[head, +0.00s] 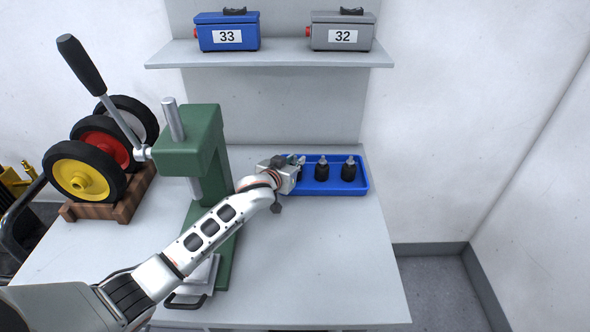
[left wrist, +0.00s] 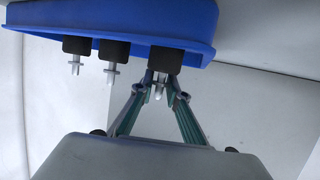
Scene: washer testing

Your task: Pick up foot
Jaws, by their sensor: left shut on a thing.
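The feet are black cylinders with thin silver studs on top, in a blue tray (head: 312,190) at the back right of the table. In the head view one foot (head: 321,173) stands in the middle and another foot (head: 348,173) stands at the right. My left gripper (head: 300,166) is at the tray's left part and hides the foot there. In the left wrist view, which is upside down, my left gripper (left wrist: 159,88) is shut on the stud of the end foot (left wrist: 166,59). I cannot tell whether this foot is clear of the tray floor. My right gripper is not in view.
A green press (head: 190,130) with a long lever stands left of the tray, close to my left arm. Wheels on a wooden rack (head: 125,207) stand further left. A shelf (head: 275,58) with two boxes hangs above. The table's front right is clear.

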